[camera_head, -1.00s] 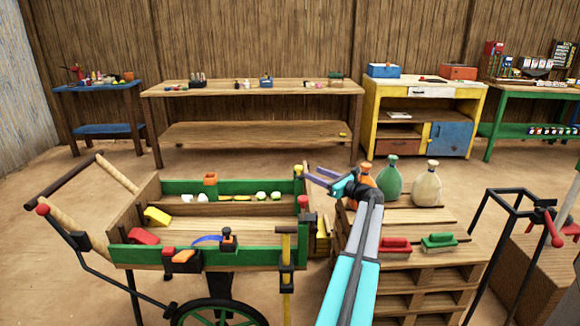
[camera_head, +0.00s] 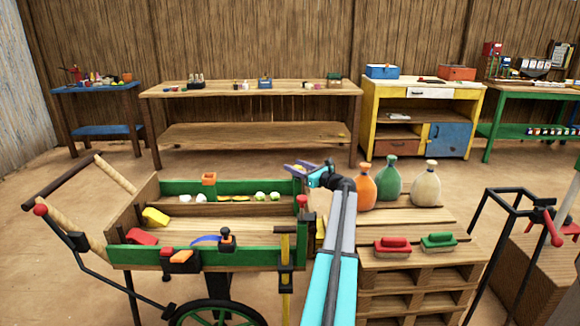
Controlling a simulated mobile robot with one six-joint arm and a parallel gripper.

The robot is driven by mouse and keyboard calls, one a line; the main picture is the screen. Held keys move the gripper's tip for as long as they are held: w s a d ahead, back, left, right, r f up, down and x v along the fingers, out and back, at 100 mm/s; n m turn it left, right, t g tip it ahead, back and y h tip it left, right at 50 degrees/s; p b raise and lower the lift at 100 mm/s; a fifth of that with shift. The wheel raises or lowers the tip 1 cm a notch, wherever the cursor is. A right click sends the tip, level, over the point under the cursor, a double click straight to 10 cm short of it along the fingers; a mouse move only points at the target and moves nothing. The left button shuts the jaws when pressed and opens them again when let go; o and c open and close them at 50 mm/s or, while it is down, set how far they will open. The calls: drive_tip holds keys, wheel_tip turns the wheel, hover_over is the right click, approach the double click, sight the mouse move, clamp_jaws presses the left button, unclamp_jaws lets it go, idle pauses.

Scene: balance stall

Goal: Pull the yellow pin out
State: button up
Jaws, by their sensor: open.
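The wooden cart (camera_head: 190,256) with green sides stands at the left. A second ago a small yellow-topped piece, which looks like the yellow pin, showed at the cart's back right corner. My gripper (camera_head: 296,168), with purple fingers, is now over that corner, and the piece is mostly hidden by the fingers. The gripper is open; I cannot tell whether the fingers touch the pin or stand around it. A yellow upright bar with a T-shaped top (camera_head: 286,262) is mounted at the cart's front right corner. A red knob (camera_head: 302,201) sits on the right end of the cart.
A wooden pallet stack (camera_head: 420,285) at the right carries orange (camera_head: 362,188), green (camera_head: 389,182) and beige (camera_head: 426,187) sacks and two brushes. My arm passes between cart and pallets. A black frame (camera_head: 508,255) stands further right. Open floor lies behind the cart.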

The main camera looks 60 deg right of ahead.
drive_tip(key=shift+w+d, duration=0.15)
drive_tip(key=shift+w, duration=0.65)
drive_tip(key=shift+w+d, duration=0.1)
drive_tip(key=shift+w, duration=0.65)
clamp_jaws()
